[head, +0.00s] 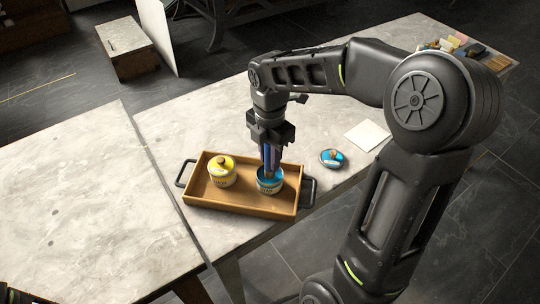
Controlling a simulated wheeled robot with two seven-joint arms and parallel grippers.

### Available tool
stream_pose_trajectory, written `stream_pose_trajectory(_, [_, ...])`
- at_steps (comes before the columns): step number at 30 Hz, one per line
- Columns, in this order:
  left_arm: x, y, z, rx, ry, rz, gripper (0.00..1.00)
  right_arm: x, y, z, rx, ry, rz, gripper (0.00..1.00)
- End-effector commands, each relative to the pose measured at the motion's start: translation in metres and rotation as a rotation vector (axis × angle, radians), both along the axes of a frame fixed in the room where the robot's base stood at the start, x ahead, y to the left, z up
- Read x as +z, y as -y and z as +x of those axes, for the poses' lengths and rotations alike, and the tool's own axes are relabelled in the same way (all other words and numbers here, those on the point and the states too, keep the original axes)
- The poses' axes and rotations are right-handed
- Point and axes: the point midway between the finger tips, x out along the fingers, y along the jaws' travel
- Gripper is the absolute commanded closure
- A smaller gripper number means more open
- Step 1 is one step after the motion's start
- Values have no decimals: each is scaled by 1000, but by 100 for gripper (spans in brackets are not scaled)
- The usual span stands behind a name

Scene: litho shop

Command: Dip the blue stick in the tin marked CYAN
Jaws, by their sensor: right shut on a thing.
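The blue tin (269,187), with blue showing at its open top, stands in the right part of a wooden tray (240,207). Its label is too small to read for certain. My right gripper (271,158) points down straight above this tin and is shut on the blue stick, which is mostly hidden by the fingers. The stick's lower end appears to reach into the tin's mouth; how deep I cannot tell. A blue lid with a wooden knob (332,158) lies on the table to the right of the tray. My left gripper is not in view.
A yellow tin (222,173) with a wooden knob on top stands left of the blue tin in the tray. The tray has dark handles at both ends. A white sheet (367,135) lies behind the lid. The pale table (80,200) is clear at left.

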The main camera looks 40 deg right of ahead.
Motion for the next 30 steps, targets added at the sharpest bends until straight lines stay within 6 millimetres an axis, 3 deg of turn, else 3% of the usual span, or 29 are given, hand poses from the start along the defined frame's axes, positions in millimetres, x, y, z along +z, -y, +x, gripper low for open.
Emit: stream_pose_trajectory(30, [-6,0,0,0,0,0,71,-8,0,0,0,0,0,100])
